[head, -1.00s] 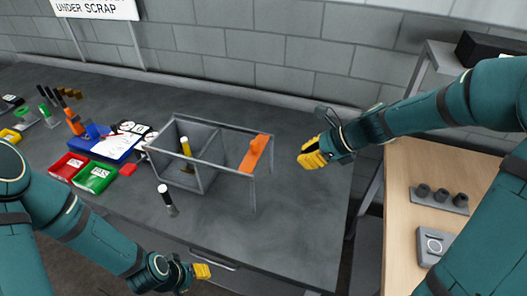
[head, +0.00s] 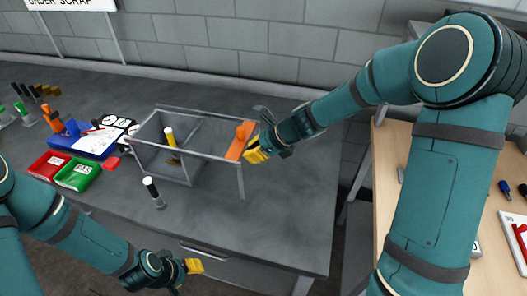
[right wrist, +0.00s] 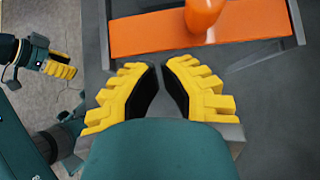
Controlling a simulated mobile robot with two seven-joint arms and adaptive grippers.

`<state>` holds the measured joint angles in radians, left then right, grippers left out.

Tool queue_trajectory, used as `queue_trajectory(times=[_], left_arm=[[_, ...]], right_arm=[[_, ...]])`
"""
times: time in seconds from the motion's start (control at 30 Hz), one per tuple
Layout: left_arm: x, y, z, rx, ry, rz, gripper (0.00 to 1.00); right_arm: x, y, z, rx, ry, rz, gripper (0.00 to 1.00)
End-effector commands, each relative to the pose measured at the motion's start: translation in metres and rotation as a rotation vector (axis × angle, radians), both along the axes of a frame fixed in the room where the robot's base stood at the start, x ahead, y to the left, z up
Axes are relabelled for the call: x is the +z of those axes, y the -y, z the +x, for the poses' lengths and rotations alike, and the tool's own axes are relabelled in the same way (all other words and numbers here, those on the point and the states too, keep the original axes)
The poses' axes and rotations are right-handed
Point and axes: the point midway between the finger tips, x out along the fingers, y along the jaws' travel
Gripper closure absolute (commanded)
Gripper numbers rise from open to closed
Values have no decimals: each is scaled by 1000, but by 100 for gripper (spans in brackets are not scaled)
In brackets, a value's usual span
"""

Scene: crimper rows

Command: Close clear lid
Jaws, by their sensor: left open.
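The clear lid shows mainly by its orange strip (head: 236,142) with an upright orange knob (head: 243,130), at the right end of the grey frame (head: 205,156). Its clear pane is hard to make out. The grey box (head: 150,160) stands under the left part of the frame, and its top looks uncovered. My right gripper (head: 256,153) is just right of the strip. In the right wrist view its fingertips (right wrist: 161,66) are nearly together, with nothing between them, close to the orange strip (right wrist: 160,37). My left gripper (head: 198,266) is open and empty near the table's front edge.
A yellow-topped tool (head: 169,136) stands in the box. A white-topped black tool (head: 152,188) stands in front of it. Red (head: 49,165) and green (head: 77,174) trays lie at left. A wooden bench (head: 400,225) is at right. The grey table's front right is clear.

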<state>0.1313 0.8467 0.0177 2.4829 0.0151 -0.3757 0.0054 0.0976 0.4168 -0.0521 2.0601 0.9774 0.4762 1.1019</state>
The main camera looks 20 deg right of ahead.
Motion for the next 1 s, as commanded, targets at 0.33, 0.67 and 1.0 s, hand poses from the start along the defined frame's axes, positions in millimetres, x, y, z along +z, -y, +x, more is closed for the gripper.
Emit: queue_trajectory(times=[0.33,0.67,1.0], left_arm=[[0,0,0,0,0,0,53],[9,0,0,0,0,-2,53],[42,-1,-1,-2,2,-8,53]], right_arm=[[0,-2,2,-1,1,0,100],[1,-26,16,5,-1,0,100],[3,-98,64,5,-1,0,100]])
